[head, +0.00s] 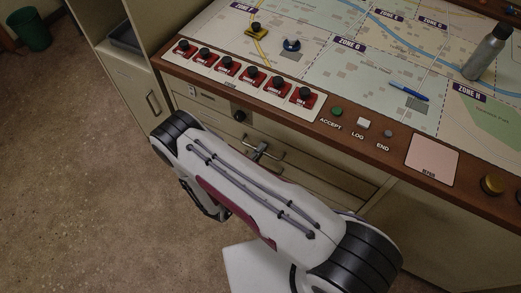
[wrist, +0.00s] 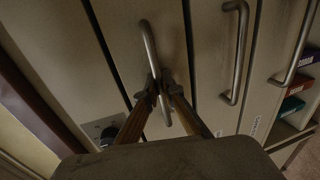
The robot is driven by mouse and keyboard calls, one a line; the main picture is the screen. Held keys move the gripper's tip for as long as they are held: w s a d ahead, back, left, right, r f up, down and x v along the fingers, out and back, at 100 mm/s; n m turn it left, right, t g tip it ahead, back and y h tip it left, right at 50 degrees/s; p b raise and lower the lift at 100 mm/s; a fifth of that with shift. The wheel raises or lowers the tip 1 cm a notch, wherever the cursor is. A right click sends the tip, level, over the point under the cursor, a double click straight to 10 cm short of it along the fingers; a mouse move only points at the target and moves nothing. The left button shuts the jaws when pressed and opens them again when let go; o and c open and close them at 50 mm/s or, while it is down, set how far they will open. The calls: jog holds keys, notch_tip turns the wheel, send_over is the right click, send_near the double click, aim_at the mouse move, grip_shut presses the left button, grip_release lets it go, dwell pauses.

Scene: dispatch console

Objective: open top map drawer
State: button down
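The top map drawer (head: 318,172) is a beige front under the wooden edge of the console. Its metal bar handle (head: 270,151) shows just past my arm, and it also runs up the middle of the wrist view (wrist: 147,38). My gripper (wrist: 160,82) has its two fingers on either side of this handle, with the dark tips closed in on the bar. In the head view my gripper (head: 258,152) is small and partly hidden by my own arm. The drawer front looks about level with its neighbours in the wrist view.
Two more bar handles (wrist: 236,50) show on neighbouring fronts in the wrist view. A round black lock or knob (head: 240,116) sits above the drawer. The console top carries red switches (head: 228,66), a bottle (head: 487,53) and a pen (head: 409,91).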

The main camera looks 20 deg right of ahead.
jog(key=shift+s+a, duration=0.15)
jog(key=f+v, duration=0.2)
jog(key=v, duration=1)
jog(key=f+v, duration=0.3)
jog(key=v, duration=1)
jog(key=shift+s+a, duration=0.45)
jog(key=shift+f, duration=0.15)
jog(key=c, duration=2.5)
grip_release()
jog(key=shift+s+a, duration=0.1)
jog(key=shift+a, duration=0.05)
jog(key=shift+v, duration=5.85)
